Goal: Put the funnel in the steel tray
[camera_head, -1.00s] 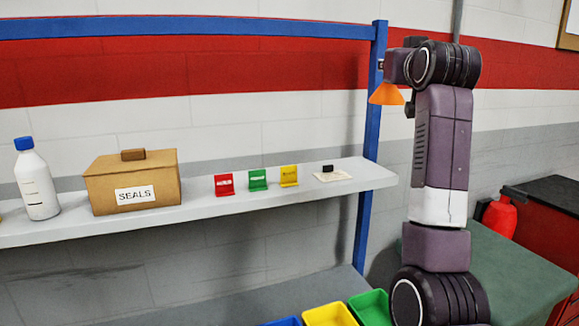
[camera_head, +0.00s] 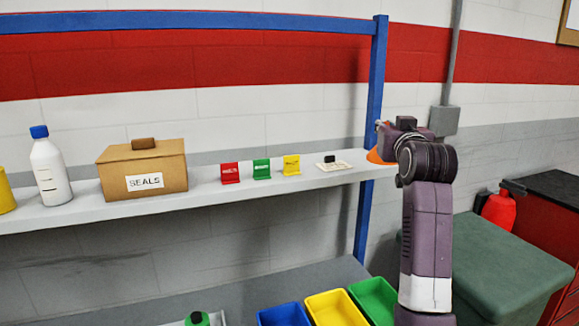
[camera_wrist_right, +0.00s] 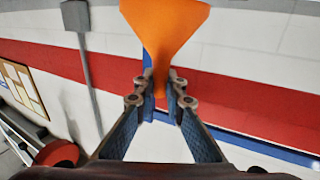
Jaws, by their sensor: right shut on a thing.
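The orange funnel (camera_head: 379,157) is near the right end of the shelf in the head view, beside the blue post. It also fills the top middle of the right wrist view (camera_wrist_right: 165,28), wide end away from the gripper. My right gripper (camera_wrist_right: 161,88) is shut on the funnel's narrow stem. In the head view this gripper is mostly hidden behind my own wrist. I cannot make out the steel tray for certain; a pale edge with a green-topped thing (camera_head: 197,319) is cut off at the bottom. My left gripper is not in view.
The shelf (camera_head: 230,199) holds a white bottle (camera_head: 50,168), a SEALS box (camera_head: 143,172), small red, green and yellow holders, and a black piece on paper. Blue, yellow and green bins (camera_head: 335,308) stand below. A green-topped bench (camera_head: 500,262) is at right.

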